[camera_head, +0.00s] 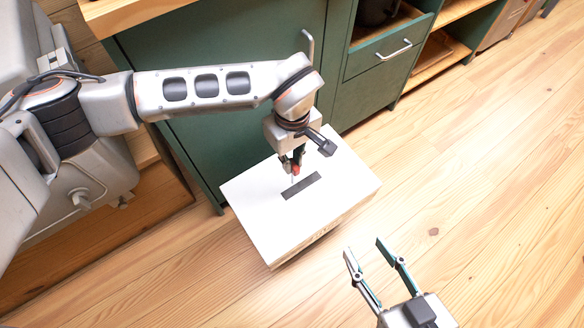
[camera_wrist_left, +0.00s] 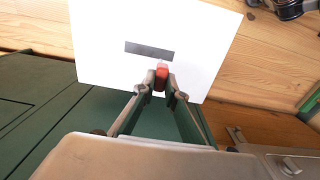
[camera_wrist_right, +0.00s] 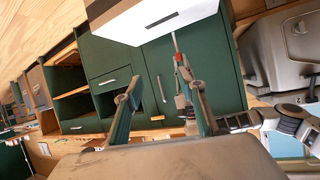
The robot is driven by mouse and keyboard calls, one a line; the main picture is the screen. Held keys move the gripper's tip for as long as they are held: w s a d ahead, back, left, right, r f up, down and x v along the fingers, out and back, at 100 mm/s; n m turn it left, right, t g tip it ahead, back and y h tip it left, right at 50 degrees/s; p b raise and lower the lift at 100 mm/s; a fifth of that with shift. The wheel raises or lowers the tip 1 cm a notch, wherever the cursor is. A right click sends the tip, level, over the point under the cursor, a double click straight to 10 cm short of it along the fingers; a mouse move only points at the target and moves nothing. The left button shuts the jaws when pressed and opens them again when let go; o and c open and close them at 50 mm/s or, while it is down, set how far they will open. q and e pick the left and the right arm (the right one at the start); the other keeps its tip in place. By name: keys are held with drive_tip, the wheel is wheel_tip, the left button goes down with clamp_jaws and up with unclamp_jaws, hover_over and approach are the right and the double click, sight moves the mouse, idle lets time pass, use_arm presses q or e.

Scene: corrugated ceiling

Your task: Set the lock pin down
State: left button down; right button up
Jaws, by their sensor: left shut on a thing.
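The lock pin has a red head (camera_head: 297,169), and a thin pale shaft shows below it. My left gripper (camera_head: 291,163) is shut on its red head, above a white box top (camera_head: 254,195) with a dark strip (camera_head: 301,186) on it. In the left wrist view the red head (camera_wrist_left: 161,76) sits between the fingertips, near the dark strip (camera_wrist_left: 149,50). In the right wrist view the shaft (camera_wrist_right: 175,41) reaches toward the white surface (camera_wrist_right: 135,22); I cannot tell whether it touches. My right gripper (camera_head: 364,246) is open and empty, right of the box.
Green cabinets (camera_head: 225,80) with metal handles stand behind the box. An open shelf (camera_head: 432,62) and a drawer (camera_head: 380,60) are at the upper right. The wooden floor (camera_head: 480,150) to the right is clear.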

use_arm(q)
wheel_tip(320, 180, down, 5)
drive_tip(key=shift+s+f+b, duration=0.1)
drive_tip(key=shift+s+b, duration=0.05)
drive_tip(key=shift+b, duration=0.5)
drive_tip(key=shift+r, duration=0.2)
use_arm(e)
drive_tip(key=shift+s+a+m+y, duration=0.15)
drive_tip(key=shift+a+m+y, duration=0.15)
drive_tip(key=shift+a+m, duration=0.7)
use_arm(q)
drive_tip(key=shift+f, duration=0.1)
use_arm(e)
drive_tip(key=shift+a, duration=0.15)
use_arm(q)
drive_tip(key=c, duration=2)
unclamp_jaws()
drive_tip(key=shift+f, duration=0.1)
drive_tip(key=shift+c, duration=0.2)
use_arm(e)
drive_tip(key=shift+d+f+n, duration=0.15)
drive_tip(key=shift+d+n, duration=0.05)
drive_tip(key=shift+n, duration=0.1)
